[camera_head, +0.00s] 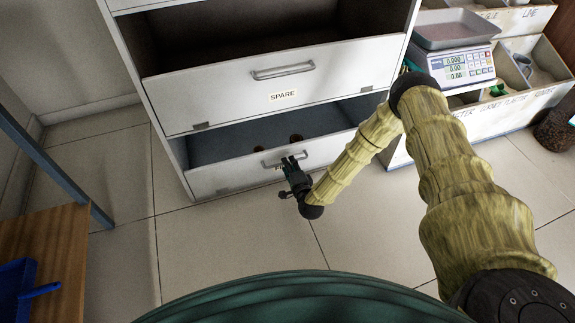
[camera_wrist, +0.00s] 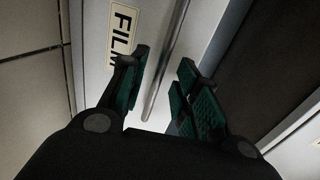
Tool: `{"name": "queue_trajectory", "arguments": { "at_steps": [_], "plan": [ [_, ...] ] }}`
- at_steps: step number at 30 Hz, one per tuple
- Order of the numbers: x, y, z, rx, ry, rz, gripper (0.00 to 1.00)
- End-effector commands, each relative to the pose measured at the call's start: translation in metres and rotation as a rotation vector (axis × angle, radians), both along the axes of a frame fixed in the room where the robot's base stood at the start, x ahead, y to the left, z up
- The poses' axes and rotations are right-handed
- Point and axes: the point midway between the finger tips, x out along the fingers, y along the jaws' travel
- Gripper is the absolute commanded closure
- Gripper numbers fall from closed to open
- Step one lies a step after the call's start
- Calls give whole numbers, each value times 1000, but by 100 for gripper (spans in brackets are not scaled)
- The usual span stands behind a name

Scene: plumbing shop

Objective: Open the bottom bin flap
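The bottom bin flap (camera_head: 225,178) is the lowest white front of the cabinet, below the flap labelled SPARE. Its metal handle (camera_head: 270,161) is near the middle and is partly hidden by my gripper (camera_head: 292,163). In the wrist view the flap (camera_wrist: 95,40) carries a partly hidden label that begins "FIL". The handle bar (camera_wrist: 166,65) runs between the two green-padded fingers of my gripper (camera_wrist: 166,70). The fingers are apart, with a visible gap to the bar on at least one side. Contact cannot be told.
The SPARE flap (camera_head: 215,91) with its own handle is above. Small brown objects (camera_head: 296,138) show in the open space behind the bottom flap. A wooden bench (camera_head: 45,250) with a blue tray stands at left, and a scale (camera_head: 455,65) at right. Tiled floor (camera_head: 200,240) before the cabinet is clear.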

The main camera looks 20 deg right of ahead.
Motion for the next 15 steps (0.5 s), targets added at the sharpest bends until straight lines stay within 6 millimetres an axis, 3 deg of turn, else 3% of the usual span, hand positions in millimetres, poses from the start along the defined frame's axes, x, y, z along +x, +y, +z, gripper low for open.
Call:
{"name": "queue_trajectory", "arguments": {
  "at_steps": [6, 15],
  "plan": [
    [21, 1, -6, 0, 1, 0, 69],
    [28, 1, -6, 0, 1, 0, 69]
  ]
}}
